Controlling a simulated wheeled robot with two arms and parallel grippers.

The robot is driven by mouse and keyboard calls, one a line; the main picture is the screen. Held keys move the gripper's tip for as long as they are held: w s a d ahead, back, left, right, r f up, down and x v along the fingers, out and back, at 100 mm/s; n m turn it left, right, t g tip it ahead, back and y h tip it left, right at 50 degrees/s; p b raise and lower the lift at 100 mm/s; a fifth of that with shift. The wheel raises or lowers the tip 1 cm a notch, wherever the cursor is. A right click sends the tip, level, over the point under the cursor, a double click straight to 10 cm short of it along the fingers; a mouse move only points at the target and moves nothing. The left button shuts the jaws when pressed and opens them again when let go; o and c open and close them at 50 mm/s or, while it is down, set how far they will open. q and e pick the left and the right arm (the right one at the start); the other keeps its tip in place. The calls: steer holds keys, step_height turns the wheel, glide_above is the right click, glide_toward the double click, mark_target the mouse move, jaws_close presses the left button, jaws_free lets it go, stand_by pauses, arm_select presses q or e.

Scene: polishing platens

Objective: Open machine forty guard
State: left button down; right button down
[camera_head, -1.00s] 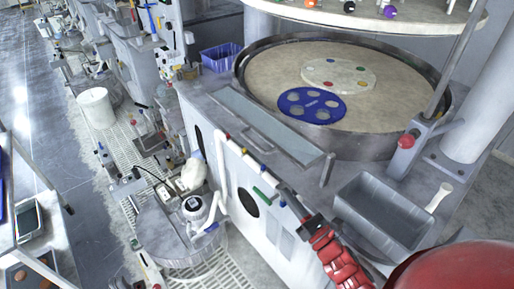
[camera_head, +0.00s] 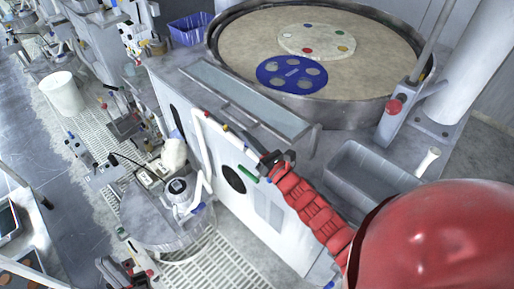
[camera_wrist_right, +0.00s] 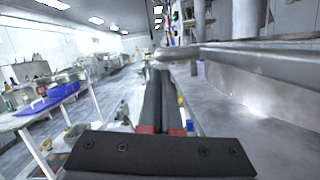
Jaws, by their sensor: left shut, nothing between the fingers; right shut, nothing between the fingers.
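A large polishing machine fills the centre of the head view, with a round platen (camera_head: 380,60) in a metal rim. A long grey, glass-like panel (camera_head: 235,93) with a bar handle lies along its front top edge; it may be the guard. No machine number is legible. My right gripper (camera_head: 273,157), on the red arm, is at the front edge of the top, just below the panel's near end; I cannot tell whether it touches. In the right wrist view its dark fingers (camera_wrist_right: 162,95) are together and empty. My left gripper (camera_head: 124,269) shows small and dark at the lower left, shut.
A blue carrier disc (camera_head: 291,74) lies on the platen. A grey open tray (camera_head: 375,172) sits right of my right gripper. A white pipe (camera_head: 201,140) runs down the machine front. A smaller round machine (camera_head: 150,225) stands left. The grey aisle floor (camera_head: 60,180) shows at the far left.

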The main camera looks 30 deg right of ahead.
mark_target(246, 129)
steer(key=shift+w+a+r, duration=0.1)
steer(key=shift+w+r, duration=0.05)
steer(key=shift+w, duration=0.2)
steer(key=shift+r+m+h+b, duration=0.45)
steer(key=shift+r+m+h, duration=0.05)
steer(key=shift+r+m, duration=1.1)
